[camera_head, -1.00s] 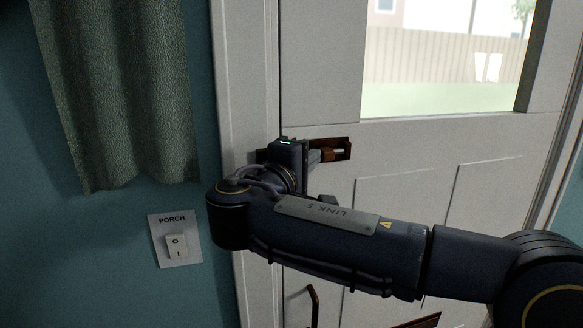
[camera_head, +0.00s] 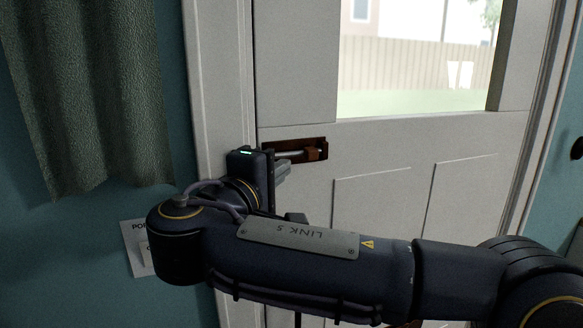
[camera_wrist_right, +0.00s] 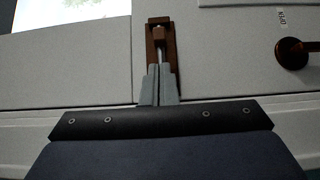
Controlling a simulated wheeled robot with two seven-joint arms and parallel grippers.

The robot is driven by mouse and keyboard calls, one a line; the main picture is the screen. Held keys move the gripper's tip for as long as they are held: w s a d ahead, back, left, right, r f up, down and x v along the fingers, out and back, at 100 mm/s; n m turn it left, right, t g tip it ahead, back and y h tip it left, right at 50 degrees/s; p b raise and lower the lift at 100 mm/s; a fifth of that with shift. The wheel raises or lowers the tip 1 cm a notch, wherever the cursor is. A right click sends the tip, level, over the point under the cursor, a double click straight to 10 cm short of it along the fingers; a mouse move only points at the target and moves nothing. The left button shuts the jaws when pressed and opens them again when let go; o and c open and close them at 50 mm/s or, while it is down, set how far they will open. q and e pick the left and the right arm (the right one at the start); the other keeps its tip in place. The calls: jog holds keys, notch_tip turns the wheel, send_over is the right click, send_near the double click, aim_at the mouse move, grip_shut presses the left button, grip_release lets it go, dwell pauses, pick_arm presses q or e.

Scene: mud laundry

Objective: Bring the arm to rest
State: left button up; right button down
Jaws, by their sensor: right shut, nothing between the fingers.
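My right gripper (camera_head: 282,172) is shut and empty in front of the white door (camera_head: 385,150), just below a brown slide bolt (camera_head: 313,152) in the head view. In the right wrist view its grey fingertips (camera_wrist_right: 159,72) are together and overlap the lower end of the bolt plate (camera_wrist_right: 173,50); I cannot tell whether they touch it. My right arm (camera_head: 310,250) comes in from the right and stretches across the lower part of the head view. My left gripper is not in view.
A green curtain (camera_head: 85,90) hangs at the left. A wall switch plate (camera_head: 137,262) is partly hidden behind my arm. The door has a window (camera_head: 415,75). A brown round knob (camera_wrist_right: 292,53) shows at right in the wrist view.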

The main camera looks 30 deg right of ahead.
jog(key=s+d+f+g+y, duration=0.2)
jog(key=s+d+f+y, duration=0.15)
jog(key=f, duration=0.75)
jog(key=s+d+f+g+y, duration=0.25)
jog(key=s+f+y, duration=0.25)
jog(key=f, duration=0.5)
jog(key=s+a+f+m+y, duration=0.8)
jog(key=s+a+f+y, duration=0.1)
jog(key=a+f, duration=0.3)
jog(key=shift+s+y, duration=0.2)
jog(key=shift+y, duration=0.55)
jog(key=shift+t, duration=0.35)
